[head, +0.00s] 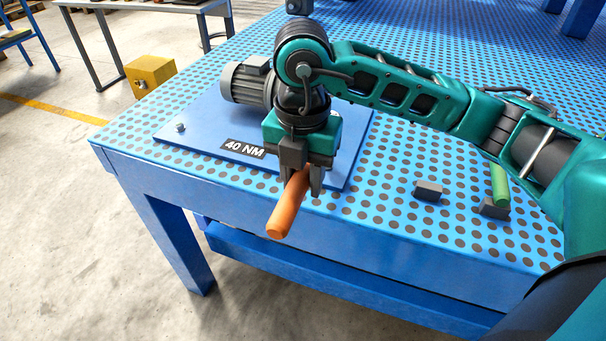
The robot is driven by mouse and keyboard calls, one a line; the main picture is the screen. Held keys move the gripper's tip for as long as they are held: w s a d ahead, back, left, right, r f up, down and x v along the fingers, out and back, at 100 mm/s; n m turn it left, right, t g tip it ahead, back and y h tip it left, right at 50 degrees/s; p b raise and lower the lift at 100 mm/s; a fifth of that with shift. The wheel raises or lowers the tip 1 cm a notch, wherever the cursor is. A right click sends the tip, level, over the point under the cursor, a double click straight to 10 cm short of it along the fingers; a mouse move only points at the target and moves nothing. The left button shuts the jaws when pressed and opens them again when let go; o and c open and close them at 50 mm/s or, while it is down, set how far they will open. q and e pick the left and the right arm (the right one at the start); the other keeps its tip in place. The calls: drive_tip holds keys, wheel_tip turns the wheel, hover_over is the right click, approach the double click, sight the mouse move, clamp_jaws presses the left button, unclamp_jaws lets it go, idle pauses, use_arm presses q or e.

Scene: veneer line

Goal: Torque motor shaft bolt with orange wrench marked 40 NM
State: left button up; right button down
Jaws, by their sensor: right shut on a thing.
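My right gripper (301,181) is shut on the orange wrench (287,208). The wrench's orange handle points down and toward the front edge of the table. Its far end is hidden behind the gripper. The grey motor (246,82) lies on a blue plate (205,114), partly behind my right arm. A black label reading "40 NM" (244,149) is on the plate's front part, just left of the gripper. The motor's shaft bolt cannot be made out behind the arm. My left gripper is not in view.
A green-handled tool (500,184) rests in a dark holder (493,209) at the right of the blue dotted table (395,211). A second dark holder (429,190) stands empty. A yellow box (151,76) is on the floor beyond the table's left edge.

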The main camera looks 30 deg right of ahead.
drive_tip(key=s+d+f+n+b, duration=0.1)
drive_tip(key=d+n+b, duration=0.2)
drive_tip(key=s+d+f+n+b, duration=0.1)
drive_tip(key=s+d+n+b, duration=0.1)
drive_tip(key=d+b, duration=0.1)
drive_tip(key=s+d+f+n+b, duration=0.1)
drive_tip(key=d+f+n+b, duration=0.1)
drive_tip(key=d+n+b, duration=0.1)
drive_tip(key=shift+s+d+f+n+b, duration=0.1)
drive_tip(key=shift+s+d+n+b, duration=0.2)
drive_tip(key=shift+s+d+b, duration=0.2)
drive_tip(key=shift+f+b, duration=0.2)
drive_tip(key=shift+b, duration=0.15)
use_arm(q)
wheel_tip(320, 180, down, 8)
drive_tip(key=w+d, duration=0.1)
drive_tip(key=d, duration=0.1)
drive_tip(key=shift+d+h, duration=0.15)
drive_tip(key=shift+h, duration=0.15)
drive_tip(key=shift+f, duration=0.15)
use_arm(e)
drive_tip(key=shift+f, duration=0.25)
